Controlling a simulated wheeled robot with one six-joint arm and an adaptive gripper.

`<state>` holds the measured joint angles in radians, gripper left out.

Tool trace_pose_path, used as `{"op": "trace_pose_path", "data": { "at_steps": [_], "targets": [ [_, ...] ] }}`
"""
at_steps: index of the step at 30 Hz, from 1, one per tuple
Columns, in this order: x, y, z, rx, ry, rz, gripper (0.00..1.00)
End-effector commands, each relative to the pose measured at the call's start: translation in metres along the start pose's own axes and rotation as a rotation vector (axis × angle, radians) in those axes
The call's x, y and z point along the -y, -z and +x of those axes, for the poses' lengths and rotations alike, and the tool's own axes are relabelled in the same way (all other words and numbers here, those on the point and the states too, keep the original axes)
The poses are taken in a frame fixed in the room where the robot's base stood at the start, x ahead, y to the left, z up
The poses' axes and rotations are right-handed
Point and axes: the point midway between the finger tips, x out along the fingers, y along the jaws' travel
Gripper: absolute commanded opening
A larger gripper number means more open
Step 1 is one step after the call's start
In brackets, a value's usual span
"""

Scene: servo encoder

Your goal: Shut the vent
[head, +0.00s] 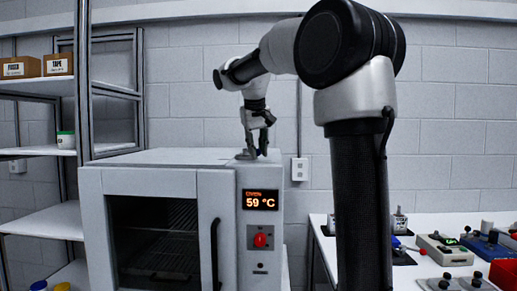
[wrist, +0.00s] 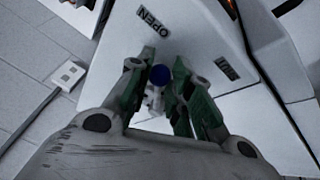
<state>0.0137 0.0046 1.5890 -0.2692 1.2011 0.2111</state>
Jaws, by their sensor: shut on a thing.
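The vent's blue-topped knob (wrist: 160,76) stands on the light top of the oven (head: 140,181). My gripper (wrist: 163,88) has its two green-padded fingers on either side of the knob and is shut on it. In the wrist view the OPEN label (wrist: 152,20) lies beyond the fingertips and the SHUT label (wrist: 228,68) lies to their right. In the head view my gripper (head: 257,152) points down at the oven's top right, and its fingers hide the knob. What lies under the knob is mostly hidden.
The oven's display (head: 260,200) reads 59 °C above a red knob (head: 261,240). The oven's door handle (head: 215,257) sticks out in front. A shelf rack (head: 40,223) stands left. A bench (head: 405,277) with several control boxes stands right. A wall socket (head: 299,169) is behind.

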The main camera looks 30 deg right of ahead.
Motion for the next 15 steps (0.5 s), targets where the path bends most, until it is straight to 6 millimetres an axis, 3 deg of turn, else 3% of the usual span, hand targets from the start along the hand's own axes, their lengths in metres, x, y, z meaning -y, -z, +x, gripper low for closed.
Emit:
{"op": "trace_pose_path", "data": {
  "at_steps": [15],
  "targets": [
    [0.034,0.004,-0.005,0.068,-0.134,0.321,0.0]
  ]
}}
